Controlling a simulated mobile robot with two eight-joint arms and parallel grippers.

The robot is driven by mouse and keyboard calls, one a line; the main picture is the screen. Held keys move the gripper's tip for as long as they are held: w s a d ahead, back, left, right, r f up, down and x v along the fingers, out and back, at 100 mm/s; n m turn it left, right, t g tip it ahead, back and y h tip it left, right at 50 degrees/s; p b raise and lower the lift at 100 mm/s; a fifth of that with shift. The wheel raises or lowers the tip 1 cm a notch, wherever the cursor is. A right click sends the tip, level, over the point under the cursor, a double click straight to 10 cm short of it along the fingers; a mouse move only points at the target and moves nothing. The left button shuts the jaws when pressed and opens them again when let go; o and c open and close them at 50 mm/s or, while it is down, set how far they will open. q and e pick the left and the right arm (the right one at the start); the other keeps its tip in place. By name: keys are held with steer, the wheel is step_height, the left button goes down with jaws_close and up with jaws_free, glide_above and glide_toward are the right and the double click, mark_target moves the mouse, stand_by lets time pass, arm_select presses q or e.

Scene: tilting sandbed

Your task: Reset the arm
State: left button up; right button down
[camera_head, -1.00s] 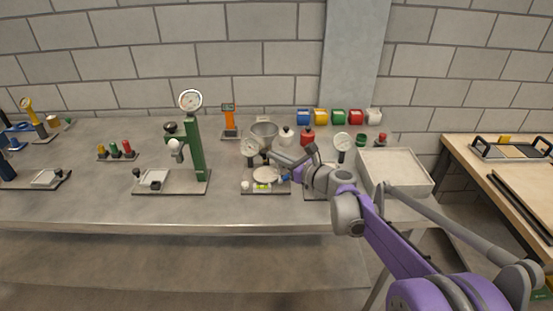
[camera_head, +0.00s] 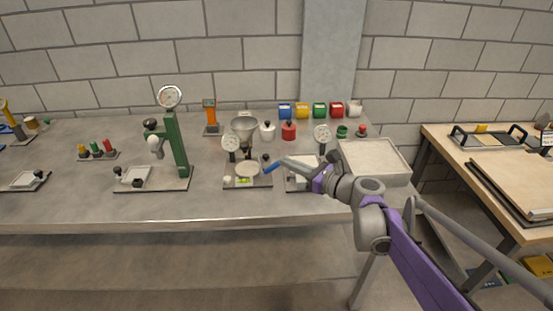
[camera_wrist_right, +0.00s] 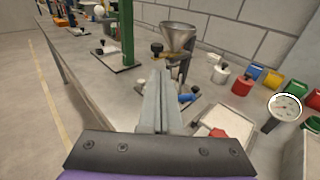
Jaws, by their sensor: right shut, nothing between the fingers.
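My right gripper (camera_head: 280,161) reaches in from the right over the grey bench (camera_head: 90,205), its grey fingers together and empty. They also show shut in the right wrist view (camera_wrist_right: 159,70). A second stand with a plate (camera_head: 300,178) and dial (camera_head: 322,133) is partly hidden by my right wrist. My left gripper is out of view.
A green press (camera_head: 178,150) with a dial stands left. A metal funnel (camera_head: 244,126), a red jar (camera_head: 288,131) and a row of coloured cups (camera_head: 319,110) stand at the back. A pale tray (camera_head: 374,160) lies right. The bench's front strip is clear.

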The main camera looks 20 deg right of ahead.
steer(key=s+a+f+n+g+h+p, duration=0.1)
steer(key=s+a+f+n+g, duration=0.3)
steer(key=s+n, duration=0.3)
steer(key=s+a+f+n+g+h, duration=0.1)
steer(key=s+a+f+n+g, duration=0.1)
steer(key=s+a+f+n, duration=0.35)
steer(key=s+d+f+n+g+h+p, duration=0.1)
steer(key=s+f+n+h, duration=0.2)
steer(key=s+n, duration=0.5)
steer(key=s+d+f+n+g+h, duration=0.2)
steer(key=s+f+n+h, duration=0.1)
steer(key=s+n, duration=0.6)
steer(key=shift+f+n+p, duration=0.3)
steer(key=shift+n+p, duration=0.05)
steer(key=shift+p, duration=0.05)
steer(key=c, duration=1.5)
jaws_free()
steer(key=shift+s, duration=0.1)
steer(key=shift+c, duration=0.2)
